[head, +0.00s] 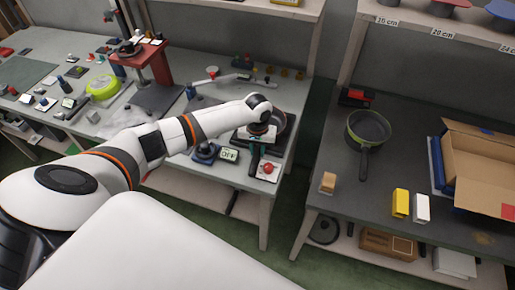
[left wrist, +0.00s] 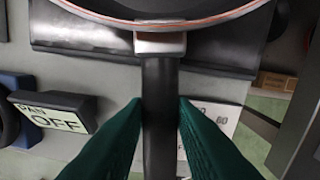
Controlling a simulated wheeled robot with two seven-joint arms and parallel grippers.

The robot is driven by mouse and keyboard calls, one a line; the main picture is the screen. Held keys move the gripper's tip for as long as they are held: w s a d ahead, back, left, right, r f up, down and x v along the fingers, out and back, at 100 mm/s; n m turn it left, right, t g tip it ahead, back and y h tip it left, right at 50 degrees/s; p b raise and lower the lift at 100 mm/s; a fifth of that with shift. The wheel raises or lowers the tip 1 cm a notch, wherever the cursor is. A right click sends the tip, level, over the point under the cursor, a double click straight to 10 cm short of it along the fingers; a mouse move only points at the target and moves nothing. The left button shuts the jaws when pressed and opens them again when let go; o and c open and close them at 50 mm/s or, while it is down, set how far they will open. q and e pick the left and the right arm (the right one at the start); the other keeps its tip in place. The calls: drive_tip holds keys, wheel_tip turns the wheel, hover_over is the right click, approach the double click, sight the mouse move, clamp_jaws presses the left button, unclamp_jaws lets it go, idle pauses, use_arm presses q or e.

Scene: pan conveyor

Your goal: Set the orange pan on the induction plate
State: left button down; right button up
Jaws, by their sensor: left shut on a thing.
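The orange pan shows in the left wrist view as a dark pan (left wrist: 155,10) with a thin orange line along its rim; its black handle (left wrist: 158,85) points back towards me. My left gripper (left wrist: 160,112) has its green fingers closed on either side of the handle. In the head view the pan (head: 282,120) is mostly hidden behind my left wrist and gripper (head: 258,146). The dark induction plate (left wrist: 90,34) lies below the pan. I cannot tell whether the pan touches it. My right gripper is not in view.
A sign reading PAN OFF (head: 229,155) and a red button (head: 268,168) stand at the bench's front edge. The right bench holds a green-rimmed pan (head: 367,128), a cardboard box (head: 480,160) and small blocks. A floor gap separates the benches.

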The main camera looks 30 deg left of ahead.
use_arm(q)
drive_tip(key=shift+s+f, duration=0.25)
drive_tip(key=shift+f, duration=0.4)
drive_tip(key=c, duration=1.5)
unclamp_jaws()
drive_tip(key=o, duration=0.4)
drive_tip(key=shift+w, duration=0.2)
drive_tip(key=shift+r, duration=0.15)
wheel_tip(320, 180, up, 12)
drive_tip(key=shift+f+b, duration=0.15)
drive_tip(key=shift+b, duration=0.5)
